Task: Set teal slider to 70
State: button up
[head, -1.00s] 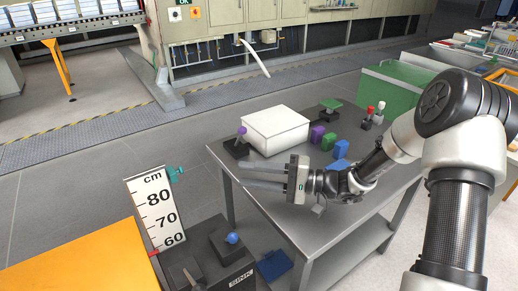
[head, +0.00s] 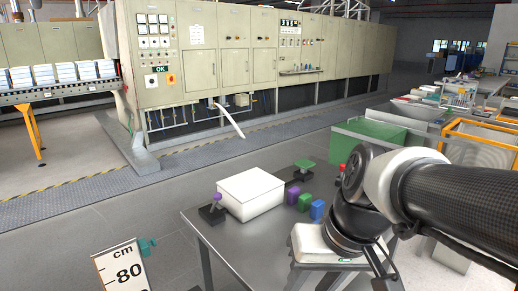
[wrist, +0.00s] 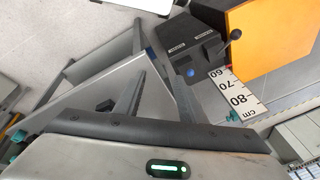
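The teal slider (head: 147,246) sticks out at the right edge of the white cm scale (head: 119,270) in the head view, a little above the 80 mark. The lower part of the scale is cut off there. In the wrist view the scale (wrist: 238,96) shows 60, 70 and 80, but I cannot clearly make out the slider. My gripper (wrist: 158,80) is open and empty, with its two fingers apart over the grey table's edge. It is apart from the scale, which lies to its right in the wrist view. In the head view its fingers are hidden.
A dark control box with a blue knob (wrist: 190,72) and an orange panel (wrist: 268,40) stand near the scale.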

jog(key=s+d+r+m+t+h, duration=0.1)
jog(key=s+d+r+t+h, duration=0.15)
jog(key=d+r, duration=0.2)
notch_tip(320, 180, up, 24)
jog(key=d+p, duration=0.1)
jog(key=p, duration=2.4)
jog(key=w+d+f+m+t+h+b, duration=0.1)
jog(key=w+d+f+t+b, duration=0.15)
jog(key=w, duration=0.75)
jog(key=w+d+f+t+h+b, duration=0.1)
jog(key=w+f+b, duration=0.2)
jog(key=w, duration=0.7)
jog(key=w+a+f+t+y+b, duration=0.2)
jog(key=w+a+f+b, duration=0.15)
jog(key=w+f, duration=0.35)
jog(key=w+a+f+n+y+b, duration=0.1)
jog(key=w+a+f+y, duration=0.1)
jog(key=w+a+f, duration=0.25)
jog(key=m+g+y+b, duration=0.1)
jog(key=g+y+b, duration=0.75)
jog(key=y, duration=0.75)
send_near(154, 242)
jog(key=a, duration=0.3)
jog(key=w+a+b, duration=0.1)
jog(key=a, duration=0.3)
jog(key=a+b, duration=0.1)
jog(key=a, duration=0.2)
jog(key=shift+w+a+f, duration=0.2)
jog(key=shift+w+f, duration=0.2)
